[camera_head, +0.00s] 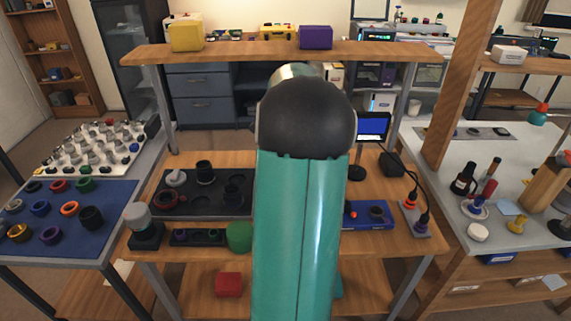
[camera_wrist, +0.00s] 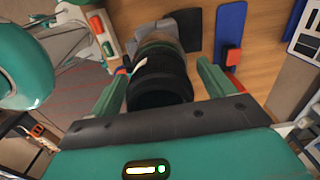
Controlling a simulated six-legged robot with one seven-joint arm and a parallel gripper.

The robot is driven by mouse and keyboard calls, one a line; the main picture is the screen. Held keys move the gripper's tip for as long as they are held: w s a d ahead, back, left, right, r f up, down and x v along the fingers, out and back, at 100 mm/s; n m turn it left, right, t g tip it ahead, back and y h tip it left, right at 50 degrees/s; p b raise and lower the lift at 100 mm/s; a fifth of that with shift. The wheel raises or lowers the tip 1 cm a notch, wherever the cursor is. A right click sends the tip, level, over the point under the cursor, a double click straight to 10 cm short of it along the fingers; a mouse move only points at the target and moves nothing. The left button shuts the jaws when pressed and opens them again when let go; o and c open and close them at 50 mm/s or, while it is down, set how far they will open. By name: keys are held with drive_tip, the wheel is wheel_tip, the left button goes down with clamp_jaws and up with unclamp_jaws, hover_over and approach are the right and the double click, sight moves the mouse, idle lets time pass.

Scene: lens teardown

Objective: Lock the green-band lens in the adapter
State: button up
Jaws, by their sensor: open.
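In the wrist view my gripper (camera_wrist: 163,73) is open, with one green finger on each side of a black ribbed cylinder (camera_wrist: 160,88), which looks like a lens barrel. Gaps show between the fingers and the barrel. A grey-brown ring (camera_wrist: 158,42) sits at its far end, against a dark grey piece (camera_wrist: 192,36). In the head view my arm covers the middle of the bench, and my gripper is hidden.
A black tray (camera_head: 217,207) with round parts lies on the bench's left side, near a green cylinder (camera_head: 239,236). A blue device (camera_head: 368,222) and a power strip (camera_head: 415,228) lie to the right. A blue mat (camera_head: 70,240) holds several coloured rings. A shelf (camera_head: 230,52) spans above.

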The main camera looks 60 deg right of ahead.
wheel_tip(320, 180, up, 14)
drive_tip(key=shift+f, duration=0.1)
idle(0.5)
idle(0.4)
drive_tip(key=w+a+r+n+t+h, duration=0.1)
drive_tip(key=w+a+n, duration=0.3)
drive_tip(key=a, duration=0.4)
drive_tip(key=w+a+r+n, duration=0.1)
drive_tip(key=w+a+n, duration=0.3)
drive_tip(key=a, duration=0.5)
drive_tip(key=w+a+r+n+t+h, duration=0.1)
drive_tip(key=w+a+n, duration=0.2)
drive_tip(key=a+n, duration=0.35)
drive_tip(key=s+a+f+n+t+y, duration=0.1)
drive_tip(key=s+a+f+n, duration=0.2)
drive_tip(key=a+n, duration=0.5)
drive_tip(key=s+a+f+n+t+y, duration=0.1)
drive_tip(key=s+a+f+n, duration=0.3)
drive_tip(key=a, duration=1.3)
drive_tip(key=n+t, duration=0.1)
drive_tip(key=n, duration=0.2)
drive_tip(key=shift+a+n+t, duration=0.25)
drive_tip(key=shift+n+t, duration=0.05)
drive_tip(key=shift+n, duration=0.05)
